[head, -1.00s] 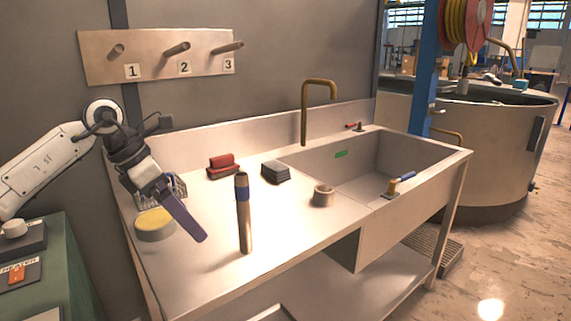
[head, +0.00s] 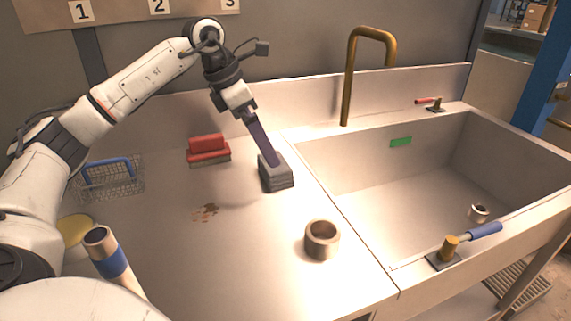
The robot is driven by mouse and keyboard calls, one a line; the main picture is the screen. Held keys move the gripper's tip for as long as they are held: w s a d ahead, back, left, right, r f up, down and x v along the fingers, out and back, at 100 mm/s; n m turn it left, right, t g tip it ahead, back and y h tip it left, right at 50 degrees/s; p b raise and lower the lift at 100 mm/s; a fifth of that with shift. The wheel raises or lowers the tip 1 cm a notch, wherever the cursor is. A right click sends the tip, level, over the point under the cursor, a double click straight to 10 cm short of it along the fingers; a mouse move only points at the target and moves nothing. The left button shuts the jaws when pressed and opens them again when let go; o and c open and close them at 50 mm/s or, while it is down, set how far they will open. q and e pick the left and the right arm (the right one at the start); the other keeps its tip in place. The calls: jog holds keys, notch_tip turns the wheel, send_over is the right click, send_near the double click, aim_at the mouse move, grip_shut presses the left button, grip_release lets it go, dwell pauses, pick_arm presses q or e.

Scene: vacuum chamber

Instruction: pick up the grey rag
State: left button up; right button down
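The grey rag (head: 277,178) is a dark grey folded stack on the steel counter (head: 230,250), just left of the sink basin. My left gripper (head: 269,158) reaches down from the upper left, with its long purple-grey fingers over the rag's top and back edge. The fingertips overlap the rag in the picture. The fingers show nearly edge-on, so I cannot tell whether they are open or shut on it. The rag appears to rest on the counter. My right gripper is not in view.
A folded red rag (head: 208,155) lies left of the grey one. A metal ring (head: 322,240) stands in front, near the sink (head: 430,180). A brass faucet (head: 348,85) rises behind. A wire basket (head: 112,180) and a blue-banded tube (head: 112,262) are at left.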

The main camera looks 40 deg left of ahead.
pick_arm(q)
jog(key=shift+x, duration=3.85)
jog(key=shift+c, duration=0.4)
jog(key=c, duration=0.9)
jog(key=shift+o, duration=0.2)
notch_tip(320, 180, up, 10)
jog(key=shift+p, duration=0.55)
